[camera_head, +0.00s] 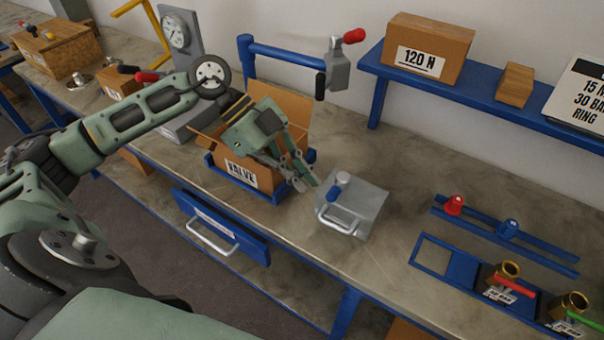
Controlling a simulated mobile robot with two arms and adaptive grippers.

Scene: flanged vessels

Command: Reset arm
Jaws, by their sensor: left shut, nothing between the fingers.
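My left gripper (308,180) shows in the head view at the middle of the bench. Its arm comes in from the left and reaches over an open cardboard box labelled VALVE (241,174). The fingers are shut and empty. They point down to the right, past the box's right side, close to a grey metal block (362,207) with a handle and a blue knob. I cannot tell whether the fingertips touch anything. The gripper and wrist hide part of the box's inside. My right gripper is not in view.
A blue rack (463,272) with brass fittings stands at the right front. A blue post with a crossbar (285,55) rises behind the VALVE box.

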